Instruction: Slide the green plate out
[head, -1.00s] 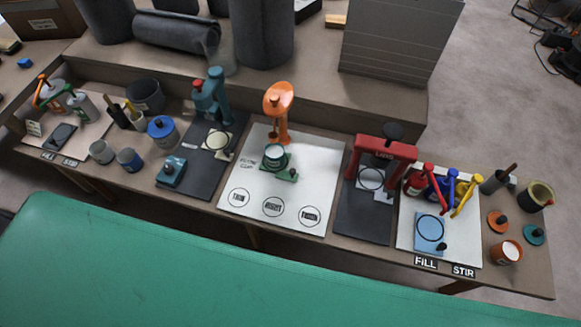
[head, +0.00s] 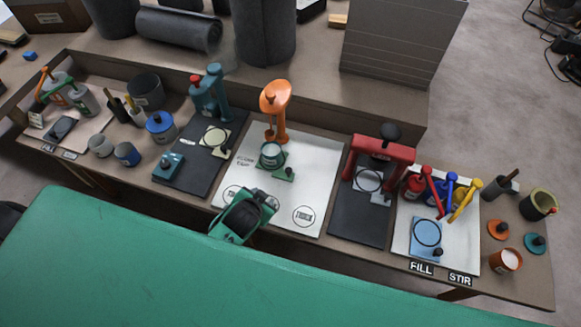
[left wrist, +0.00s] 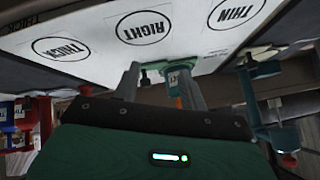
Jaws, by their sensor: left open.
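The green plate (head: 284,174) lies flat on the white mat, at the base of the orange stand (head: 277,110), with a small knob at its right end. A green-rimmed cup (head: 271,155) sits at its back left and hides part of it. My left gripper (head: 265,196) is over the mat's front edge, in front of the plate and apart from it, covering the middle printed circle. In the left wrist view my left gripper (left wrist: 160,80) is open, its fingers pointing toward the mat; the green plate (left wrist: 181,64) shows beyond them, partly hidden by a finger.
The white mat (head: 315,160) has printed circles along its front. A dark mat with a teal stand (head: 210,95) is to the left. A red frame (head: 380,160) stands to the right. Red, blue and yellow pump bottles (head: 440,190) stand further right.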

